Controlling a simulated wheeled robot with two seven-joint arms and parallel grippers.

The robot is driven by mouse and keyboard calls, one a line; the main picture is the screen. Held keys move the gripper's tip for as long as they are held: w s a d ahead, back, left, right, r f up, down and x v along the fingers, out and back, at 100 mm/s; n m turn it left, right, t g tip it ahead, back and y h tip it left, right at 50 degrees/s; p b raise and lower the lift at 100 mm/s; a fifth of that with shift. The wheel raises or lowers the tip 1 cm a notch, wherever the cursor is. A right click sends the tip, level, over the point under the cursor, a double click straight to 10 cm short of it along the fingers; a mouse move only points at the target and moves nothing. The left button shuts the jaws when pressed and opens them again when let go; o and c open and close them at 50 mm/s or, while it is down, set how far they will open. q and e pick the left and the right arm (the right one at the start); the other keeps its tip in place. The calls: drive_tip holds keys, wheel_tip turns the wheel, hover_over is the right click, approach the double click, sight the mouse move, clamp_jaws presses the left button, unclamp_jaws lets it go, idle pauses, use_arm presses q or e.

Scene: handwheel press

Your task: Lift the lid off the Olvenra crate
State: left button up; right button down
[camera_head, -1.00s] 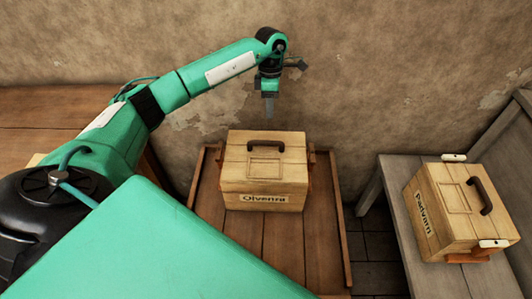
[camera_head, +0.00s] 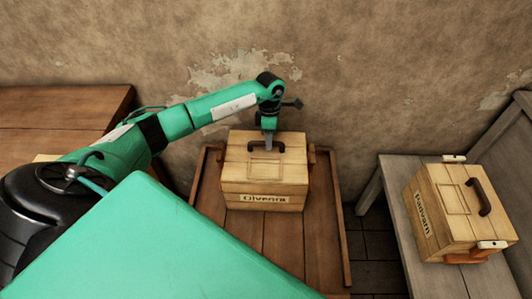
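The Olvenra crate (camera_head: 262,200) is a pale wooden box with its name on the front, standing on a brown wooden table. Its lid (camera_head: 237,165) is on, with a dark handle (camera_head: 253,147) on top. My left gripper (camera_head: 268,146) points down at the middle of the handle, overlapping it in the picture. Whether its fingers touch or grip the handle I cannot tell. My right gripper is out of view.
A second crate marked Padvarn (camera_head: 428,215) stands on a grey bench (camera_head: 392,176) at the right, with its own dark handle. The brown table (camera_head: 283,243) has raised side edges and is clear in front of the Olvenra crate. A plaster wall (camera_head: 400,70) rises behind.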

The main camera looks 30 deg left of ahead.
use_arm(q)
drive_tip(key=shift+s+d+f, duration=0.1)
drive_tip(key=shift+s+f, duration=0.1)
drive_tip(key=shift+f, duration=0.9)
clamp_jaws()
drive_tip(key=shift+w+r, duration=0.1)
drive_tip(key=shift+r, duration=0.1)
